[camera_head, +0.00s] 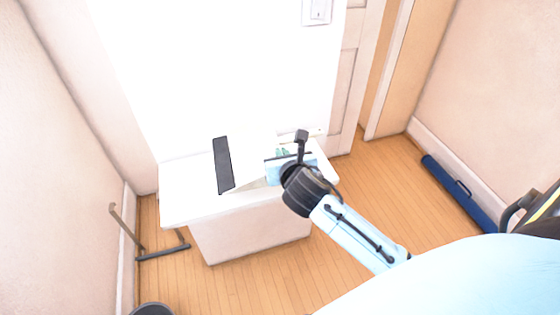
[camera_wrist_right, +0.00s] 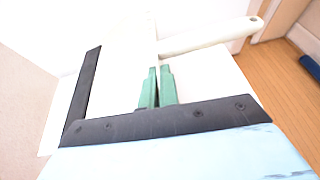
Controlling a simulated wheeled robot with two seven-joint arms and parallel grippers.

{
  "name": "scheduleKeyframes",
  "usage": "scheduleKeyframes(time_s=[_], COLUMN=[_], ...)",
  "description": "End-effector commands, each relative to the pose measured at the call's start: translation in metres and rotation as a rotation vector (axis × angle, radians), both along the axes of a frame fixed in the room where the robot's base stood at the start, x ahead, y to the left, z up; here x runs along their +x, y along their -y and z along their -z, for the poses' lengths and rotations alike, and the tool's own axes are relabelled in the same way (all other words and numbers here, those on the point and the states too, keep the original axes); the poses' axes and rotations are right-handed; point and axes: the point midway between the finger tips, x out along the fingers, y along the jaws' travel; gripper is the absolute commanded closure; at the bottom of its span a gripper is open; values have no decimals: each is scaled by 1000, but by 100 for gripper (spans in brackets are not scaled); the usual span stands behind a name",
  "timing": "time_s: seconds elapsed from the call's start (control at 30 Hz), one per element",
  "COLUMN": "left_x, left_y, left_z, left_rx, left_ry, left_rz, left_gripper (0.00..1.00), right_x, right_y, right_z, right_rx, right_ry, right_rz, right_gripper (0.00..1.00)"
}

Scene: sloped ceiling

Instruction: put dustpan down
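The dustpan is a flat white pan with a dark lip (camera_head: 223,165) at its left and a white handle on its right. It is on or just over the white table; I cannot tell whether it rests fully. In the right wrist view the handle (camera_wrist_right: 210,38) runs to the upper right, with a hole at its end. My right gripper (camera_head: 283,152) is at the handle side of the pan. Its green fingertips (camera_wrist_right: 159,70) are close together, below the handle's base. A thin gap shows between them; I cannot tell whether pan material is pinched there. My left gripper is not in view.
The white table (camera_head: 180,208) stands against the bright back wall, with bare top at its left end. A grey metal frame (camera_head: 163,252) is on the wooden floor to its left. A long blue object (camera_head: 458,190) lies along the right wall. Floor is open between.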

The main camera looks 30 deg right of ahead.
Motion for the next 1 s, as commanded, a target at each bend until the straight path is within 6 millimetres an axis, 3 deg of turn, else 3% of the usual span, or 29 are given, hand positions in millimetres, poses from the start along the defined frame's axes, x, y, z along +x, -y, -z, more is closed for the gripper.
scheduleKeyframes(time_s=[0.1,0.33,0.47,0.63,0.8,1.0], left_x=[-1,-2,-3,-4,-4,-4], left_y=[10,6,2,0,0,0], left_z=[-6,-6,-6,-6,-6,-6], left_rx=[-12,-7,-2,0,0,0], left_ry=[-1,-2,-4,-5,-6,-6], left_rz=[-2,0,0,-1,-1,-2], left_gripper=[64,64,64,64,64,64], right_x=[0,0,-5,-28,-49,-55], right_y=[0,-7,-31,-67,-86,-90], right_z=[-16,-30,-57,-85,-94,-95], right_rx=[-1,-1,-1,-2,-3,1], right_ry=[3,13,39,36,11,1], right_rz=[-1,-23,-102,-227,-300,-315], right_gripper=[100,100,100,100,100,100])
